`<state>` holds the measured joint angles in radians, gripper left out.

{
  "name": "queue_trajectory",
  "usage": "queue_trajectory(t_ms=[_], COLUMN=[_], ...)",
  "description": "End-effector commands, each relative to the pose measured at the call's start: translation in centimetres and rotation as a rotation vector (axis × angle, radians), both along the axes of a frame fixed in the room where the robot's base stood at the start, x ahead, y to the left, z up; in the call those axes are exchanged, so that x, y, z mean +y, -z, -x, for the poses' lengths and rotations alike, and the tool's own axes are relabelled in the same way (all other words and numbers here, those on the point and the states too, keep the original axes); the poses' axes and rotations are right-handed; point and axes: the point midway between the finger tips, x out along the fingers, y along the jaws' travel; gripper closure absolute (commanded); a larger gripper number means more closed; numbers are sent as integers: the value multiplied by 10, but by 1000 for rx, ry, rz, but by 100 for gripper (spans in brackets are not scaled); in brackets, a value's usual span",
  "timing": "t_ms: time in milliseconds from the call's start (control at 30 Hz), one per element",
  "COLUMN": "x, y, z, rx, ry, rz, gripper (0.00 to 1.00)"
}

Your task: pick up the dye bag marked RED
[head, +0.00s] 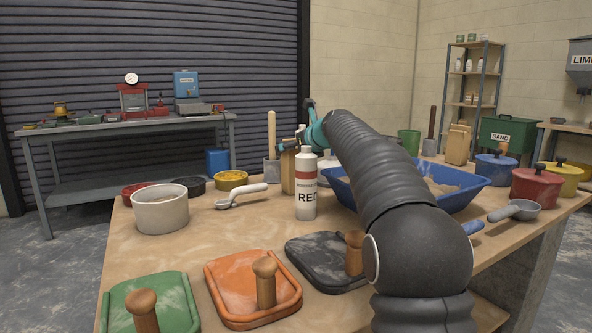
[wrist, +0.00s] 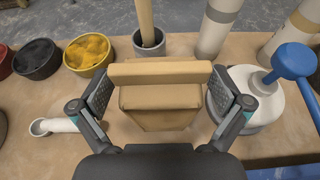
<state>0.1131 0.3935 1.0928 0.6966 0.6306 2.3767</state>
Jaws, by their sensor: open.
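A brown paper bag (wrist: 158,115) with a folded top stands between the two fingers of my gripper (wrist: 160,82) in the wrist view. The gripper is open, with a finger on each side and a gap to the bag. No marking shows on the bag there. In the head view, part of a brown bag (head: 289,172) shows below my gripper (head: 296,141), behind a white bottle (head: 306,180). The word RED is readable on the bottle's front. The bottle and my arm hide much of the bag.
Bowls of red, black and yellow (head: 231,180) powder and a white scoop (head: 242,196) lie to the left. A grey pot with a wooden handle (wrist: 146,14) stands just behind the bag. A white round object (wrist: 262,108) with a blue top is close right.

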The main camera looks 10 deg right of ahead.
Motion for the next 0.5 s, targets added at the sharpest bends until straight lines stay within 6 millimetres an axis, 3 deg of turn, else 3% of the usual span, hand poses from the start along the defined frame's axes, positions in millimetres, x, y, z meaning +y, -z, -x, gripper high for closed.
queue_trajectory(t_ms=[67,367,500], x=[0,0,0], y=[0,0,-3], z=[0,0,1], rx=[0,0,-4], ry=[0,0,1], rz=[0,-1,-1], gripper=[3,78,81])
